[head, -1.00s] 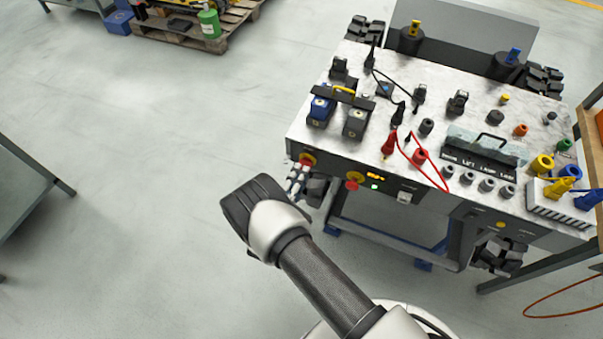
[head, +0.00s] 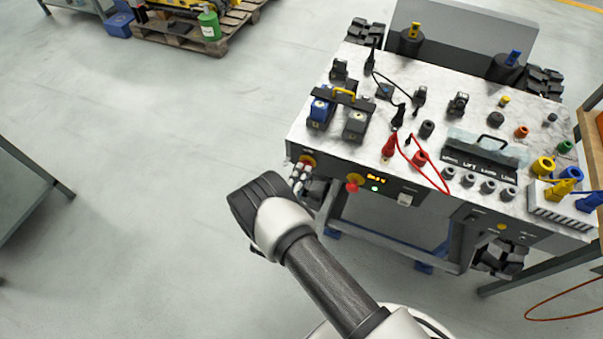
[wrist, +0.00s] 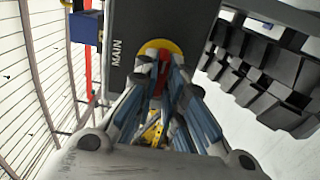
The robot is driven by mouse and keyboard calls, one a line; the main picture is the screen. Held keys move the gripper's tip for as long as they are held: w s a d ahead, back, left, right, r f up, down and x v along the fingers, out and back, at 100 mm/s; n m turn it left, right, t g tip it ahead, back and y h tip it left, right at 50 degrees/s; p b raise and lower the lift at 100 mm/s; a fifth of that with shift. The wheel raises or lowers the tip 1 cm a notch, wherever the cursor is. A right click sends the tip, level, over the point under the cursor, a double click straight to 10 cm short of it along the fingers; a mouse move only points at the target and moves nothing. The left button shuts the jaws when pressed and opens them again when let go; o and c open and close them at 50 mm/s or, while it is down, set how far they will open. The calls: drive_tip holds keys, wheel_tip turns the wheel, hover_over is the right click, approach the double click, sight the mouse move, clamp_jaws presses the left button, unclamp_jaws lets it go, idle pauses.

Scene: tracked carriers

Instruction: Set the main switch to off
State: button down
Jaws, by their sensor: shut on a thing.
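My gripper (wrist: 160,88) is shut on the red handle, one finger on each side. The fingers hide much of the handle, so its exact angle is hard to tell. In the head view my gripper (head: 300,174) is against the panel's left end.
A red stop button (head: 352,187) on yellow, a small amber display (head: 376,178) and a green light (head: 375,188) are right of the switch. The carrier's worktop (head: 312,140) bears batteries, plugs and cables. Black track pads (wrist: 265,75) are close right in the wrist view. Floor on the left is clear.

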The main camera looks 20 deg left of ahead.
drive_tip(key=shift+n, duration=0.4)
drive_tip(key=shift+n+b, duration=0.7)
drive_tip(key=shift+n, duration=7.8)
drive_tip(key=c, duration=1.7)
unclamp_jaws()
